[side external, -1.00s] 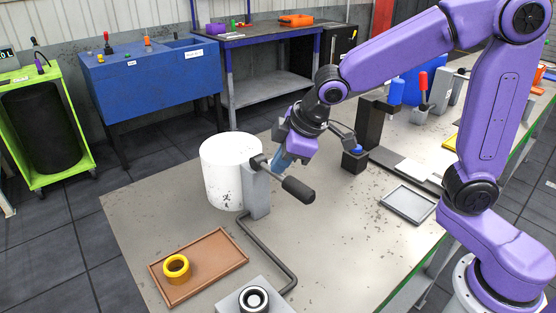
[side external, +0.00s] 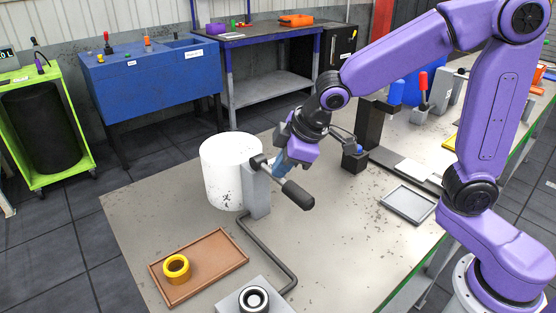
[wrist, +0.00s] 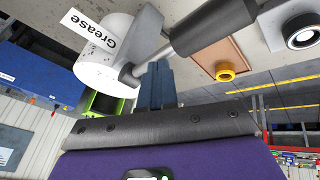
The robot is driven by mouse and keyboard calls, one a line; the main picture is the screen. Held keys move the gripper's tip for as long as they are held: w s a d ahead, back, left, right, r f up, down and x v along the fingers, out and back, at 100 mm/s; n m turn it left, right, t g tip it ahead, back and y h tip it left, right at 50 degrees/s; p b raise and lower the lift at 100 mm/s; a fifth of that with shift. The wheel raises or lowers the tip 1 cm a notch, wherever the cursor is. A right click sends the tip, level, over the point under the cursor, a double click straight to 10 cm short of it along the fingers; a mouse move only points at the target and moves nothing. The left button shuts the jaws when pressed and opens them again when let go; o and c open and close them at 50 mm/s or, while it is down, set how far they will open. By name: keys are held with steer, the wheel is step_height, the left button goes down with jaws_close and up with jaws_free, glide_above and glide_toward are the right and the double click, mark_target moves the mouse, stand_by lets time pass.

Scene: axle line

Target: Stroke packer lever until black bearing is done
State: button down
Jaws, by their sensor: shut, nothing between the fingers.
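The white grease packer drum (side external: 228,172), labelled "Grease" in the wrist view (wrist: 95,45), stands on the bench. Its lever with a dark handle (side external: 298,195) sticks out to the right from a grey post (side external: 257,190); the handle crosses the top of the wrist view (wrist: 212,22). The black bearing (side external: 254,298) sits on a grey block at the front edge and also shows in the wrist view (wrist: 302,32). My gripper (side external: 279,168) is shut and empty with its blue fingers at the lever rod, behind the dark handle. I cannot tell whether they touch it.
A brown tray (side external: 222,262) holds a yellow ring (side external: 177,267) at the front left. A bent grey pipe (side external: 268,252) runs from the post towards the bearing block. A grey tray (side external: 408,204) and a dark stand (side external: 369,132) are to the right.

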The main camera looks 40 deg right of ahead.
steer(key=shift+r, duration=0.1)
steer(key=shift+w+r, duration=0.3)
steer(key=shift+r, duration=0.5)
steer(key=shift+w+r, duration=0.3)
steer(key=shift+r, duration=0.5)
steer(key=shift+w+r, duration=0.3)
steer(key=shift+r, duration=0.5)
steer(key=r, duration=0.1)
steer(key=w+r, duration=0.1)
steer(key=r, duration=0.2)
steer(key=shift+w+r, duration=0.3)
steer(key=shift+r, duration=0.05)
